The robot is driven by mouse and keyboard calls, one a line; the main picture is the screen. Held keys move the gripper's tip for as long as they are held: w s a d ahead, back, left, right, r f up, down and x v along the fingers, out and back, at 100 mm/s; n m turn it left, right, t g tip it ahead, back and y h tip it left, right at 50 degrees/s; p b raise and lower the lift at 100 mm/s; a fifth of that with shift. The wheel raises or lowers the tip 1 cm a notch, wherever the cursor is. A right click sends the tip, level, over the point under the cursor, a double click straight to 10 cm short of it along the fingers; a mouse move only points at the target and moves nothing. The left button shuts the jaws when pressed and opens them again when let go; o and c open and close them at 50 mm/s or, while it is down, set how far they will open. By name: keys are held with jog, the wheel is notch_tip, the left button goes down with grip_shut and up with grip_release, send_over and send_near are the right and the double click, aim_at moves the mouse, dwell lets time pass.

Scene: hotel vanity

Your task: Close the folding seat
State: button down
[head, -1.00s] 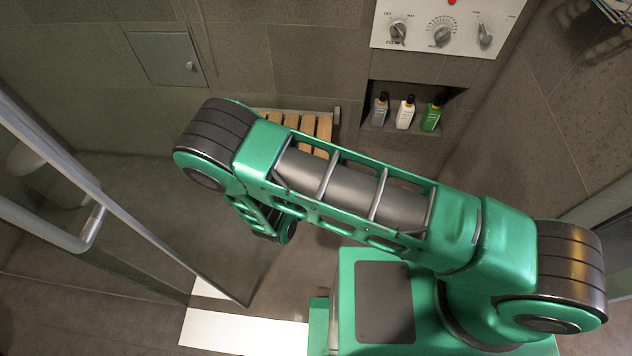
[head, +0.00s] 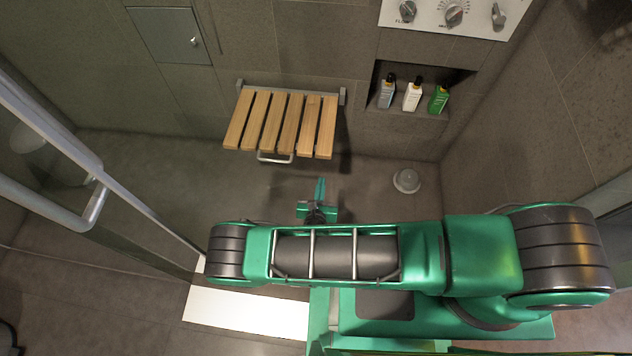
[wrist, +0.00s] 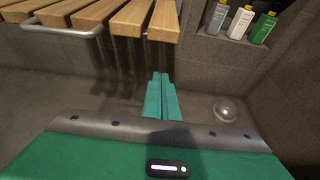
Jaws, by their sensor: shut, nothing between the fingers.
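The folding seat (head: 281,122) has several wooden slats and is mounted on the back wall by a grey rail. It is folded down, sticking out from the wall, with a grey metal bar (head: 275,158) at its front edge. In the wrist view the slats (wrist: 126,22) cross the top, and the bar (wrist: 66,31) shows at the upper left. My gripper (head: 320,186) is shut and empty, in front of the seat near its right end and apart from it. Its green fingers (wrist: 160,82) point forward in the wrist view, below the slats' front ends.
A wall niche with several bottles (head: 412,95) is right of the seat, below a control panel (head: 453,14). A round dome (head: 406,181) sits on the floor at the right. A glass door with a metal handle (head: 93,203) stands at the left. The floor left of my gripper is clear.

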jog(key=w+r, duration=0.1)
jog(key=w, duration=0.6)
jog(key=shift+d+r, duration=0.25)
jog(key=shift+r, duration=0.1)
